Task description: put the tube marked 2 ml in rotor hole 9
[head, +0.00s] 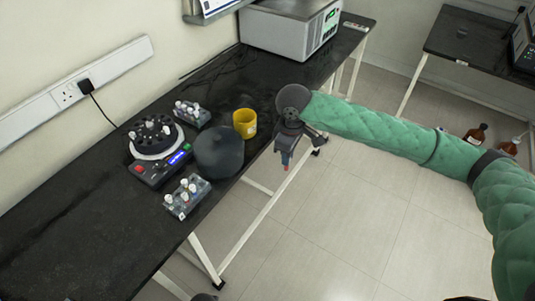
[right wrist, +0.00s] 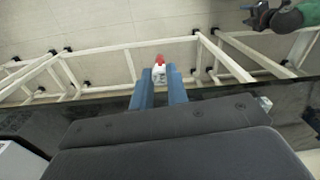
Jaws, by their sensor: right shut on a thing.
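My right gripper (head: 286,158) is shut on a small tube, held in the air beyond the bench's front edge, to the right of the mug. In the right wrist view the tube (right wrist: 159,71) shows white with a red end between the blue fingers (right wrist: 159,88); no marking on it is legible. The black rotor (head: 152,134) sits open in the centrifuge (head: 163,168) on the bench, with a few white-topped tubes in it. Its hole numbers are too small to read. A dark gripper on a green arm, apparently my left (right wrist: 262,18), shows in the right wrist view; its jaws are unclear.
Two tube racks stand by the centrifuge, one behind (head: 192,115) and one in front (head: 187,197). A dark dome (head: 219,152) and a yellow mug (head: 245,123) stand between the centrifuge and my right gripper. A large grey instrument (head: 288,28) is at the bench's far end.

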